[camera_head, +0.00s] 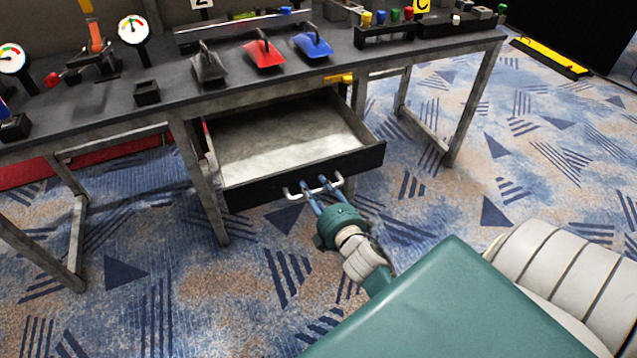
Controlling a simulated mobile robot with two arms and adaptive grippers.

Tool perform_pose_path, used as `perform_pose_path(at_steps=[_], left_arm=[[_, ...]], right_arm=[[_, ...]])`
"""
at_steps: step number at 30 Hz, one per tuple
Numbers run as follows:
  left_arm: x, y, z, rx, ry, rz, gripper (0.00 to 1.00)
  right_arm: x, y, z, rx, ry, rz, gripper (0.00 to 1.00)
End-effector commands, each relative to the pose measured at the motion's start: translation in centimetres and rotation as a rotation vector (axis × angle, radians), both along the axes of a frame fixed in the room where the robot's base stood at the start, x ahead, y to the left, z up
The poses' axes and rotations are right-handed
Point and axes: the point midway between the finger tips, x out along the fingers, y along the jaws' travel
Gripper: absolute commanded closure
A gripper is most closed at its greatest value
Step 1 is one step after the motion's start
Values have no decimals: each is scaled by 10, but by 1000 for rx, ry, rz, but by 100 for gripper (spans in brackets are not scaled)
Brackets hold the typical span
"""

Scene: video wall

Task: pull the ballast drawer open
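The ballast drawer (300,177) is under the dark table and stands pulled out toward me. Its inside is pale and looks empty. Its front is black with a light bar handle (290,193). My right gripper (316,186) comes from the lower right, with its two blue-grey fingers at the handle. The fingers appear to be around the bar, but whether they are closed tight on it is hard to see. My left gripper is not in view.
The table (400,63) carries black, red (264,55) and blue (313,45) scoop-like pieces, round gauges (133,29) and a rack of coloured knobs (390,30). Table legs (200,180) stand beside the drawer. The patterned carpet in front of it is clear.

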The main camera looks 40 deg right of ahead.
Motion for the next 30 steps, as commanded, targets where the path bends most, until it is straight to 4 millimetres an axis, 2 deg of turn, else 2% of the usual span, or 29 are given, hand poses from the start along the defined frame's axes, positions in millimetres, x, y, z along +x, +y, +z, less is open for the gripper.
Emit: perform_pose_path(at_steps=[5,12,18,24,30], left_arm=[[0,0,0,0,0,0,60],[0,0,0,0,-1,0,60],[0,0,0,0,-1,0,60],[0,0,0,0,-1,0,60],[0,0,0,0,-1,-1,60]], right_arm=[[-19,4,2,1,3,-1,65],[-68,16,13,3,3,-1,65],[-101,24,19,3,4,-2,65],[-113,27,23,0,2,-1,65],[-114,27,24,0,2,-1,65]])
